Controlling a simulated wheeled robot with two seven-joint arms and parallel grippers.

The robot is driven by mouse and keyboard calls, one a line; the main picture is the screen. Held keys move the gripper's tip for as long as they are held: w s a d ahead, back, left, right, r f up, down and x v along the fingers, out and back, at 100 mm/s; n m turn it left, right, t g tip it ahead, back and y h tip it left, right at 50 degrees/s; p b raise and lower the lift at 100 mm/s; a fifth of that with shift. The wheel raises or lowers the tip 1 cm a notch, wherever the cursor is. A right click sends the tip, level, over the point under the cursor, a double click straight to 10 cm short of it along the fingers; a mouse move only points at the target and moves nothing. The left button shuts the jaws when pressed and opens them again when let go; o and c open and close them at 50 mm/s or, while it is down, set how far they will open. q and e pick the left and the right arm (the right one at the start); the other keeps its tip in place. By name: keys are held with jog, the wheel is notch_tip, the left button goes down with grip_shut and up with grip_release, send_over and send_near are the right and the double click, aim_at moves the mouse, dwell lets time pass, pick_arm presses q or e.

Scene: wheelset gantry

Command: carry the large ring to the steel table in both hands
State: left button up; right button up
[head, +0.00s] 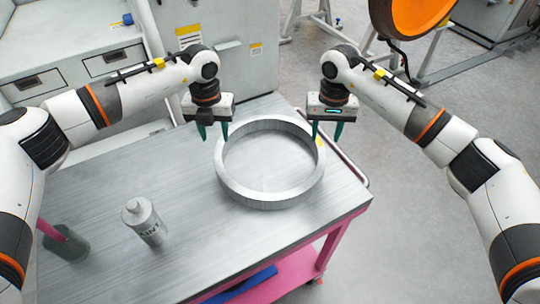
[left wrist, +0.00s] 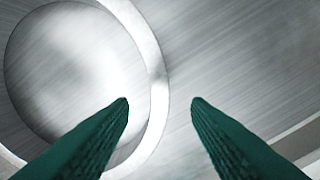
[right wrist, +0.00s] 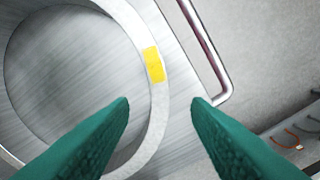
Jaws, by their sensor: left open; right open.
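The large ring (head: 270,196) is a grey metal hoop lying flat on the steel table (head: 195,225). My left gripper (head: 214,135) is open and empty at the ring's far left edge. In the left wrist view the ring's rim (left wrist: 158,78) passes between its green fingertips. My right gripper (head: 327,137) is open and empty at the ring's far right edge. In the right wrist view the rim (right wrist: 157,100), with a yellow label (right wrist: 154,64), runs between the fingertips. Both grippers appear above the rim, not closed on it; the exact height is hard to tell.
A grey-white bottle (head: 146,222) and a dark cylinder (head: 66,243) stand on the table's left part. The table has a pink frame and a rail (right wrist: 207,50) on its right. A drawer cabinet (head: 70,70) stands behind. Open floor (head: 425,220) lies to the right.

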aim_at(218, 150)
pick_arm(q)
notch_tip(218, 150, down, 8)
jog(key=shift+f, duration=0.1)
pick_arm(e)
notch_tip(218, 150, down, 8)
jog(key=shift+f, duration=0.1)
pick_arm(q)
jog(key=shift+c, duration=0.5)
pick_arm(e)
jog(key=shift+c, duration=0.5)
pick_arm(q)
grip_shut()
pick_arm(e)
grip_shut()
